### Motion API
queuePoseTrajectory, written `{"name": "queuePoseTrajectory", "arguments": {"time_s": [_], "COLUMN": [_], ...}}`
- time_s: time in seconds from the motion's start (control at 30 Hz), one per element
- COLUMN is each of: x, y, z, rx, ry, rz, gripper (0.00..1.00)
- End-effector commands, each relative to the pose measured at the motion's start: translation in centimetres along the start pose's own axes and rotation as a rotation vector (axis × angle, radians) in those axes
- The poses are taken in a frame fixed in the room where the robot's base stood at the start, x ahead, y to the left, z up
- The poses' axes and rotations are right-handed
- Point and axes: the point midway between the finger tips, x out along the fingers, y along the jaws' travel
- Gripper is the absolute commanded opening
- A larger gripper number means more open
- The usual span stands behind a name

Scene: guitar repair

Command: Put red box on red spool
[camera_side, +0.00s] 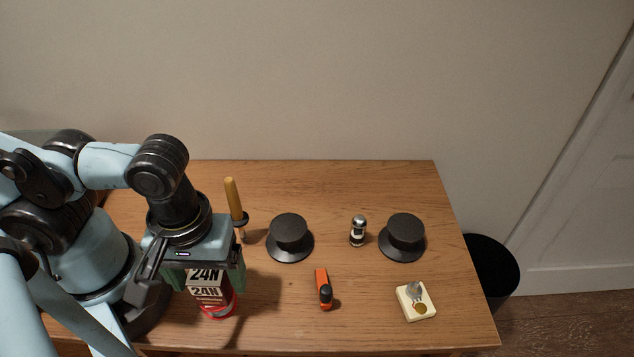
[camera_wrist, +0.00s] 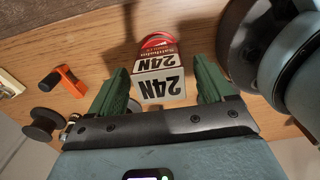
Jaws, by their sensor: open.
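The red box (camera_side: 207,284), with white "24N" panels and a dark red lower part, stands below my gripper (camera_side: 207,274) in the side view. The red spool (camera_side: 228,306) shows as a round red edge under the box's lower end. In the wrist view the box (camera_wrist: 160,85) lies between the two green fingers of my gripper (camera_wrist: 161,84), with gaps on both sides. The fingers are open. The red spool (camera_wrist: 153,42) shows as a red curve past the box's far end. The box seems to rest on the spool; the contact is mostly hidden.
Two black spools (camera_side: 289,234) (camera_side: 405,234) stand to the right on the wooden table (camera_side: 340,180). An orange-handled tool (camera_side: 323,287), a small metal-and-black item (camera_side: 358,231), a yellow-handled tool (camera_side: 233,200) and a cream block (camera_side: 417,303) are also there.

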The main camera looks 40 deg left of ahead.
Motion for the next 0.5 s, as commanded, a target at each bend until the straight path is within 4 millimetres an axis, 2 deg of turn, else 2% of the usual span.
{"name": "queuePoseTrajectory", "arguments": {"time_s": [0.27, 0.5], "x": [-0.2, -2.0], "y": [0.0, 0.0], "z": [0.0, 0.0], "rx": [0.0, 0.0], "ry": [0.0, 0.0], "rz": [0.0, 0.0], "gripper": [0.81, 0.81]}}
